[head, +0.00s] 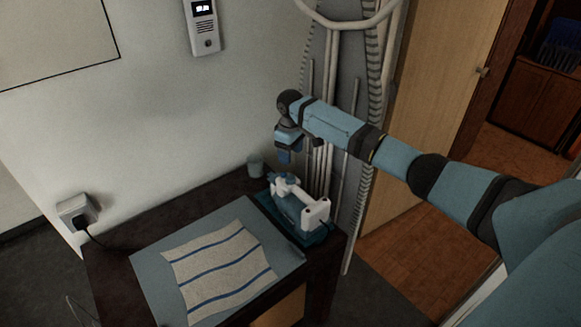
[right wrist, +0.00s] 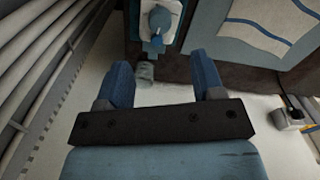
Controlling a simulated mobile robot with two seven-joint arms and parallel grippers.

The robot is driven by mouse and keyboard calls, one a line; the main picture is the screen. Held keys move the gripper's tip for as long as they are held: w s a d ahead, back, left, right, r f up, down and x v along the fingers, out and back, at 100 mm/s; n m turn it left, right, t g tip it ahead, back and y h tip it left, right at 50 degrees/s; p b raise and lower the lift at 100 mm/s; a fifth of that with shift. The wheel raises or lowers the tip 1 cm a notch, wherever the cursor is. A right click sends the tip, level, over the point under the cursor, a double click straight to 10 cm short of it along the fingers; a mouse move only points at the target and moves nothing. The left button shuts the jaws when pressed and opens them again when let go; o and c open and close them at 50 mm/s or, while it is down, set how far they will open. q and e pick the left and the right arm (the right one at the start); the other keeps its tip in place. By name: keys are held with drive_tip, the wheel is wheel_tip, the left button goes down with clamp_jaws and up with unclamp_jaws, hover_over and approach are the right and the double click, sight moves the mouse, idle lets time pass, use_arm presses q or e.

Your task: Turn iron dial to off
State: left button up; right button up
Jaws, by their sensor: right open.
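The iron (head: 299,204) is white and teal and sits on a teal stand (head: 318,238) at the right end of the dark table. In the right wrist view the iron (right wrist: 155,28) shows at the top, beyond the fingertips, with a rounded blue part on it. I cannot tell for certain which part is the dial. My right gripper (head: 284,157) points down above and behind the iron, apart from it. In the right wrist view its two blue fingers (right wrist: 160,66) are spread with nothing between them. My left gripper is not in view.
A small cup (head: 255,167) stands behind the iron. A striped cloth (head: 222,262) lies on a blue-grey mat (head: 150,272) to the left. A plug and socket (head: 77,212) are on the wall. An upright ironing board (head: 352,215) stands close to the right.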

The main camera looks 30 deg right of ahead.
wheel_tip(320, 180, up, 4)
drive_tip(key=shift+f, duration=0.1)
idle(0.4)
